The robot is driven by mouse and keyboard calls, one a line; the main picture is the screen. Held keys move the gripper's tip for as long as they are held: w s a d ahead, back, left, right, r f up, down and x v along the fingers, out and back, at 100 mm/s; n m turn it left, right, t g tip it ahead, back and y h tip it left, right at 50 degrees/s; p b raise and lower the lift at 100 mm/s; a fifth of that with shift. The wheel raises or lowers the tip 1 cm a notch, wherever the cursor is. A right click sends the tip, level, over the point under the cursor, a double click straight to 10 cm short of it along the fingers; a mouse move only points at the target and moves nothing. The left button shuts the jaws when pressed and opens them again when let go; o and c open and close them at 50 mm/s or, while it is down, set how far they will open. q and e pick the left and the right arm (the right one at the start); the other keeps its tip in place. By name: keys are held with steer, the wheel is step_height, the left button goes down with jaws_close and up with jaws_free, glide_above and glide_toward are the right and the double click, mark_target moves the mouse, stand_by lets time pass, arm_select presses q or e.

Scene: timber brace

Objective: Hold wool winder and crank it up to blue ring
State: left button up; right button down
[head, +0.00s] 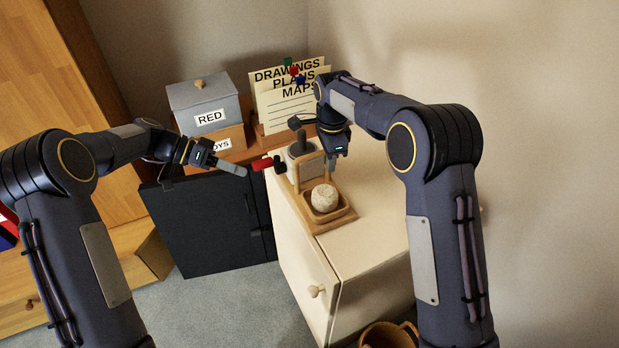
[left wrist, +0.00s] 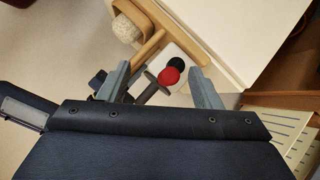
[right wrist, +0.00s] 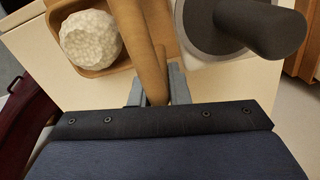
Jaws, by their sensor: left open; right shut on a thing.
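The wool winder (head: 309,168) stands on the pale cabinet, with a wooden base, a wooden frame and a grey drum. A cream wool ball (head: 324,198) sits in its front tray; the ball also shows in the right wrist view (right wrist: 90,38). My right gripper (right wrist: 157,92) is shut on a wooden bar (right wrist: 153,50) of the winder. A red crank handle (head: 262,163) sticks out at the winder's left side. My left gripper (head: 232,168) is open close beside it. In the left wrist view the red handle (left wrist: 168,76) appears between the open fingers. I cannot make out a blue ring.
Behind the winder are a grey box labelled RED (head: 205,104) and a holder with papers (head: 290,92). A black cabinet (head: 205,225) stands left of the pale cabinet (head: 370,235). A basket (head: 388,335) is on the floor in front. The cabinet top right of the winder is clear.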

mark_target(261, 165)
arm_select(q)
steer(key=w+d+f+n+t+h, duration=0.1)
steer(key=d+n+t, duration=0.1)
steer(key=n, duration=0.2)
steer(key=w+d+n+t+h, duration=0.1)
steer(key=d+n+t+h, duration=0.1)
steer(key=n, duration=0.2)
steer(key=w+d+f+n+t+h, duration=0.1)
steer(key=d+n+t, duration=0.1)
steer(key=n, duration=0.3)
steer(key=shift+w+d+f+t+h, duration=0.15)
steer(key=shift+d+f+t+h, duration=0.15)
steer(key=shift+t+h, duration=0.15)
steer(key=shift+w+a, duration=0.1)
steer(key=c, duration=1.1)
